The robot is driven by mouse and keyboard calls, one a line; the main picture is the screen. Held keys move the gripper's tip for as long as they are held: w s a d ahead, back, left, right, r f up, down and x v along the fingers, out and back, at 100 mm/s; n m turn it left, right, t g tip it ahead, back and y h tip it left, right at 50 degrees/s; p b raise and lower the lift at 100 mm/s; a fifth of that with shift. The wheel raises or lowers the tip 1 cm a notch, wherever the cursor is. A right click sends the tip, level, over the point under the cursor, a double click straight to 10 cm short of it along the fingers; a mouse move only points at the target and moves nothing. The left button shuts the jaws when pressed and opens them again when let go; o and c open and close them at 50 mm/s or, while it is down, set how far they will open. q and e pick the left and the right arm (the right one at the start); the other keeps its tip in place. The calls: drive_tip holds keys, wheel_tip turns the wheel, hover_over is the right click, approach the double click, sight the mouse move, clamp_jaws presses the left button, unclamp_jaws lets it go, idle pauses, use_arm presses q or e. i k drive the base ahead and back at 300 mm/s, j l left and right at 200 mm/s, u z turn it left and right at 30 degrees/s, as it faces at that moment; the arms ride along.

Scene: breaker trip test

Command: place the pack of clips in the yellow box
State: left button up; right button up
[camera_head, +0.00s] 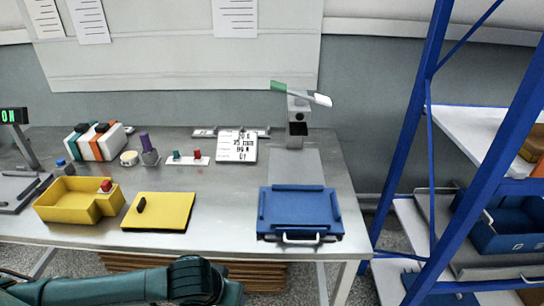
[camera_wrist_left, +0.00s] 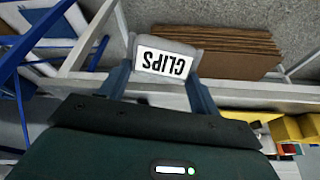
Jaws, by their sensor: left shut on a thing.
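The pack of clips (camera_wrist_left: 165,62) is a pale grey block with a white label that reads CLIPS, upside down in the left wrist view. My left gripper (camera_wrist_left: 164,72) is shut on it, a finger at each side. The head view shows only part of my arm at the bottom left, not the gripper or the pack. The open yellow box (camera_head: 72,211) stands on the left of the workbench, with a red-topped item in its right part. Its inside is partly hidden. My right gripper is in neither view.
A yellow plate with a black knob (camera_head: 160,212) lies right of the box. Boxes, a purple-topped item and switches stand behind. Brown boards (camera_wrist_left: 220,50) are stacked under the bench (camera_head: 232,202). A blue-framed shelf (camera_head: 433,140) stands right.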

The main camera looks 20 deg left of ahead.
sight(87, 206)
drive_tip(key=j, duration=0.6)
drive_tip(key=k+j, duration=0.15)
drive_tip(key=j, duration=1.85)
drive_tip(key=i, duration=0.4)
